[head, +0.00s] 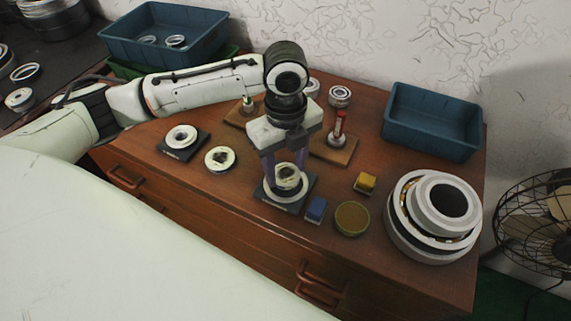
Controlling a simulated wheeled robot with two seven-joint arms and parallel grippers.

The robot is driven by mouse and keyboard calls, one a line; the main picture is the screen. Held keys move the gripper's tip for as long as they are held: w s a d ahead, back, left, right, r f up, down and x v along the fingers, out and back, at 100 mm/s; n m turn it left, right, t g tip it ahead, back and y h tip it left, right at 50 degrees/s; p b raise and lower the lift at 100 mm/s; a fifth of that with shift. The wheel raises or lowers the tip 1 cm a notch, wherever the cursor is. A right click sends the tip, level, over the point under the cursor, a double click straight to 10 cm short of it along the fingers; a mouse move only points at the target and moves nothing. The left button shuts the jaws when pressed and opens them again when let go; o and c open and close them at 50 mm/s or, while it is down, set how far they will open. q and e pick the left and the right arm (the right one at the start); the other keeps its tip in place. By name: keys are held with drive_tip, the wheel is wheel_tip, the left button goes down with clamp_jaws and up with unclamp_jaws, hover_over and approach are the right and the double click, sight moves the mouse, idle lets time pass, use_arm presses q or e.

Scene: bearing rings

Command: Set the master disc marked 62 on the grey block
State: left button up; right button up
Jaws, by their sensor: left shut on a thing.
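My left gripper (286,180) points straight down at the middle of the table, its two purple fingers shut on a pale metal disc (288,171) with a dark centre. The disc is over a dark grey square block (267,198); a pale ring-shaped surface shows just below it. I cannot tell whether the disc touches what is below. No number can be read on it. Another pale disc with a dark centre (220,159) lies on the table to the left. My right gripper is not in view.
A ring sits on a dark plate (170,153) at left. Blue (316,208) and yellow (366,182) blocks and a round olive-topped tin (352,219) stand right of the gripper. Large bearing rings (407,234) and a blue bin (431,125) fill the right side.

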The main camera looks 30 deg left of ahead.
use_arm(q)
drive_tip(key=shift+f, duration=0.25)
idle(0.3)
drive_tip(key=shift+f+b, duration=0.3)
drive_tip(key=shift+f, duration=0.45)
drive_tip(key=o, duration=1.4)
wheel_tip(320, 180, up, 10)
drive_tip(key=shift+r+p, duration=0.2)
drive_tip(key=shift+p, duration=0.1)
